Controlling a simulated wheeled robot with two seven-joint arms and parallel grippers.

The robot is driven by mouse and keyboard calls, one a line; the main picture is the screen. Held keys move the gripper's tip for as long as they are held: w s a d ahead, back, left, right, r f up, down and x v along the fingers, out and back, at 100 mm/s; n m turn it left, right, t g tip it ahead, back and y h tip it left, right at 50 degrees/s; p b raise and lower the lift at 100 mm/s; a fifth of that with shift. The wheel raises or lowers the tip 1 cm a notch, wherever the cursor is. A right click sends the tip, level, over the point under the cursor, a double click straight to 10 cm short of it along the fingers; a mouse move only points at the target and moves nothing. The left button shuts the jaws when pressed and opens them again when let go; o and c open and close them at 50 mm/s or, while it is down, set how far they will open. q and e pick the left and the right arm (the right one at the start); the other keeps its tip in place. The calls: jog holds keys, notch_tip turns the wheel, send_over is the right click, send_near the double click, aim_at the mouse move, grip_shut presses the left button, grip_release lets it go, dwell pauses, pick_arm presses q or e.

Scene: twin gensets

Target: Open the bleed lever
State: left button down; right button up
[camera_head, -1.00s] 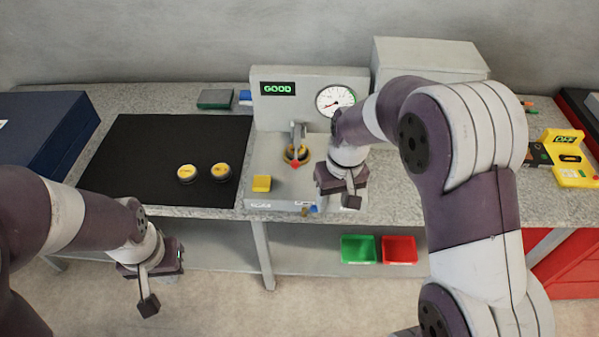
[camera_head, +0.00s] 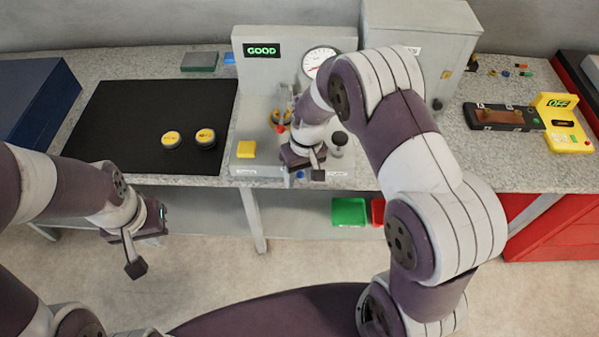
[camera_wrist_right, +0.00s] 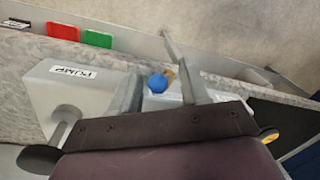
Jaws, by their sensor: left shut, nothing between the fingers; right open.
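The grey test unit (camera_head: 262,165) stands on the bench, with a green GOOD display and a round gauge (camera_head: 318,62). A blue knob (camera_wrist_right: 158,83) beside a small brass piece (camera_wrist_right: 170,76) sits by its front edge; I take this for the bleed lever. The blue knob also shows in the head view (camera_head: 301,174). My right gripper (camera_head: 299,170) is over that front edge, open. In the right wrist view its fingers (camera_wrist_right: 152,65) stand on either side of the blue knob; contact cannot be told. My left gripper (camera_head: 158,224) is shut and empty, in front of the bench.
A yellow block (camera_head: 246,149) and a PUMP label (camera_wrist_right: 73,72) are on the unit. Green (camera_head: 349,211) and red (camera_head: 377,211) bins sit below. A yellow meter (camera_head: 565,125) reads OFF at right.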

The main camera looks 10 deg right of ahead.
jog(key=shift+w+f, duration=0.1)
grip_shut()
jog(key=r+h+p, duration=0.1)
jog(key=p, duration=0.2)
jog(key=shift+a+g+h+p, duration=0.3)
jog(key=shift+a+p, duration=0.05)
jog(key=shift+w+a+f+h, duration=0.15)
jog(key=shift+f+h, duration=0.1)
jog(key=shift+h, duration=0.35)
